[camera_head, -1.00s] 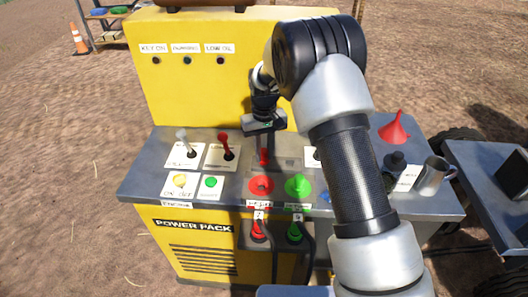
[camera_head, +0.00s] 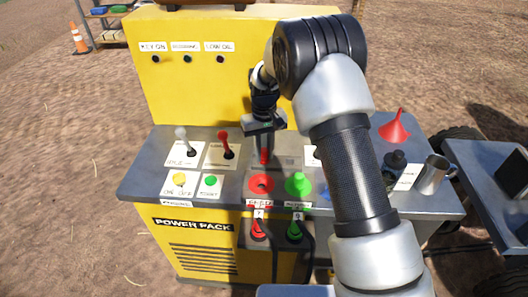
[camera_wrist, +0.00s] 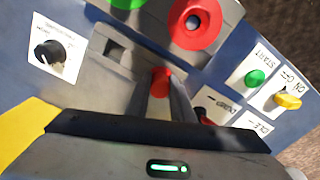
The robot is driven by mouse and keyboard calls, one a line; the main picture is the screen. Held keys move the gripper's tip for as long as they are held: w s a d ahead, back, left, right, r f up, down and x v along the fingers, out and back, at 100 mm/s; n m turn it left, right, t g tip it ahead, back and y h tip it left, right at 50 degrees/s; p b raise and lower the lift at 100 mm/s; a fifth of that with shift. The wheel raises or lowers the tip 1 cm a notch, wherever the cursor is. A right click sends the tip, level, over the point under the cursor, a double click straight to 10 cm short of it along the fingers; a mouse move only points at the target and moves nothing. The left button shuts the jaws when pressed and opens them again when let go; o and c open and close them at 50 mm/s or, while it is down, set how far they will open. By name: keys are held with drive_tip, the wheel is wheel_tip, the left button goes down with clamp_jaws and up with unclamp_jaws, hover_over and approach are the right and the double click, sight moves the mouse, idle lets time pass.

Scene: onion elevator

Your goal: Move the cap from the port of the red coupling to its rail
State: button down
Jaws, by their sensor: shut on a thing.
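The red coupling (camera_head: 261,184) sits on the console's front part. Its dark port shows uncovered, and it also shows as a red ring in the wrist view (camera_wrist: 193,22). The small red cap (camera_head: 264,157) is just behind the coupling, at the grey rail (camera_head: 287,161). My gripper (camera_head: 264,152) points down and is shut on the cap. In the wrist view the cap (camera_wrist: 160,84) shows between the fingertips. Whether the cap is seated on the rail or just above it cannot be told.
A green coupling (camera_head: 299,185) is right of the red one. A red-handled lever (camera_head: 225,143) and a white-handled lever (camera_head: 183,140) stand to the left. A red funnel (camera_head: 395,127) and a metal mug (camera_head: 432,175) stand at the right. My arm hides part of the console.

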drive_tip(key=c, duration=1.1)
unclamp_jaws()
drive_tip(key=shift+r, duration=0.15)
drive_tip(key=shift+r+p, duration=2.05)
drive_tip(key=shift+r, duration=1.35)
